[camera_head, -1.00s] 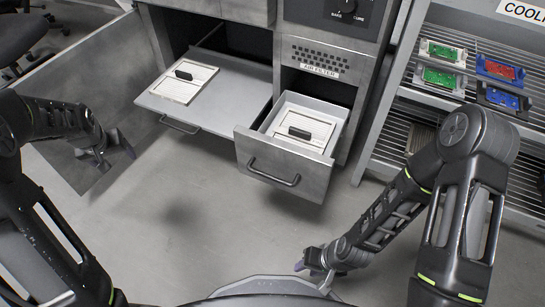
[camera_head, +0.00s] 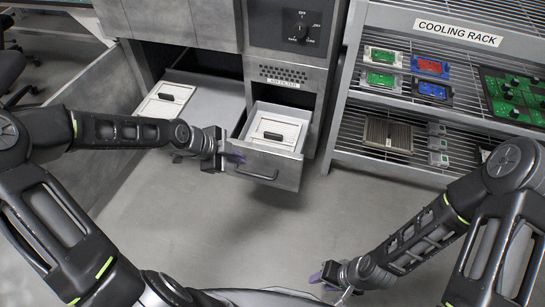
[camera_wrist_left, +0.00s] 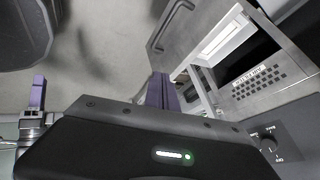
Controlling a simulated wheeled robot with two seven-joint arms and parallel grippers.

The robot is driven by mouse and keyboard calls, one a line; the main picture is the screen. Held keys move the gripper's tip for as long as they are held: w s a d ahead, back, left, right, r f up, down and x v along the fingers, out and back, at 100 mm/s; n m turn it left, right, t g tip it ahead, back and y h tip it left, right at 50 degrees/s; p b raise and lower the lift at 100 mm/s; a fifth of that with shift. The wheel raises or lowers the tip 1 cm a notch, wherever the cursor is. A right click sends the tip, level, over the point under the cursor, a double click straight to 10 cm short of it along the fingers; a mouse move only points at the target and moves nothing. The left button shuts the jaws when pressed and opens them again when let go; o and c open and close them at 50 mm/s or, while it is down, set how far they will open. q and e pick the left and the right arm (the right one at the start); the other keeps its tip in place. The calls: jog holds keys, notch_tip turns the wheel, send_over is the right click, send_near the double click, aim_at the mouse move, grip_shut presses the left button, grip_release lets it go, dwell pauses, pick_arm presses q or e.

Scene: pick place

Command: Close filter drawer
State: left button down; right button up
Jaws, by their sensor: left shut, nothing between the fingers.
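The filter drawer (camera_head: 270,165) is pulled out from the grey cabinet under the vent label. A white filter with a dark handle (camera_head: 275,131) lies in it. My left gripper (camera_head: 236,158) is shut and empty at the left edge of the drawer front; whether it touches cannot be told. In the left wrist view the purple fingers (camera_wrist_left: 161,92) are near the drawer front (camera_wrist_left: 185,35) and its bar handle. My right gripper (camera_head: 324,275) is low at the front, away from the drawer, and its opening is not clear.
A wide tray (camera_head: 205,97) with another white filter (camera_head: 165,99) is pulled out left of the drawer. The cooling rack (camera_head: 400,174) with boards and a brown filter stands at the right. The floor in front is clear.

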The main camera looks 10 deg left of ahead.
pick_arm(q)
jog(key=shift+w+a+m, duration=0.1)
jog(key=shift+w+m, duration=0.05)
jog(key=shift+m, duration=0.45)
jog(key=shift+f, duration=0.1)
jog(key=b, duration=0.4)
send_near(269, 157)
jog(key=f, duration=0.1)
jog(key=d+f, duration=0.2)
jog(key=f, duration=0.1)
jog(key=shift+w, duration=0.95)
jog(key=shift+w+r, duration=0.1)
